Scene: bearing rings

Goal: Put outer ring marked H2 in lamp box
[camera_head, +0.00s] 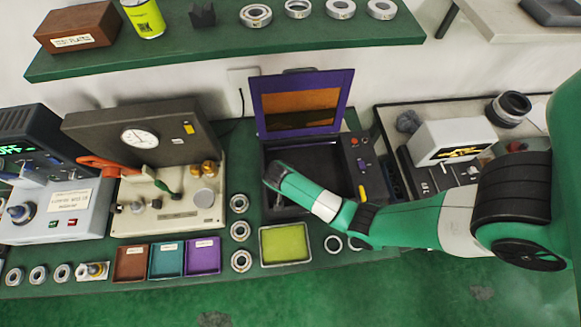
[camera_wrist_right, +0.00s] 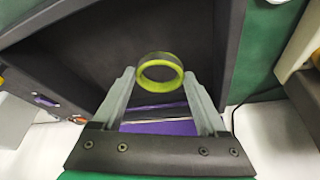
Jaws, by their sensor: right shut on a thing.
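The lamp box (camera_head: 262,160) stands open at the centre of the bench, with a dark interior and a raised purple lid (camera_head: 344,92) with an orange window. My left gripper is not in view.
A yellow-green tray (camera_head: 285,262) lies in front of the box. Several rings line the bench left of it, one of them here (camera_head: 240,231). Brown, teal and purple trays (camera_head: 202,272), a gauge machine (camera_head: 150,215) and a shelf (camera_head: 200,60) with rings stand around.

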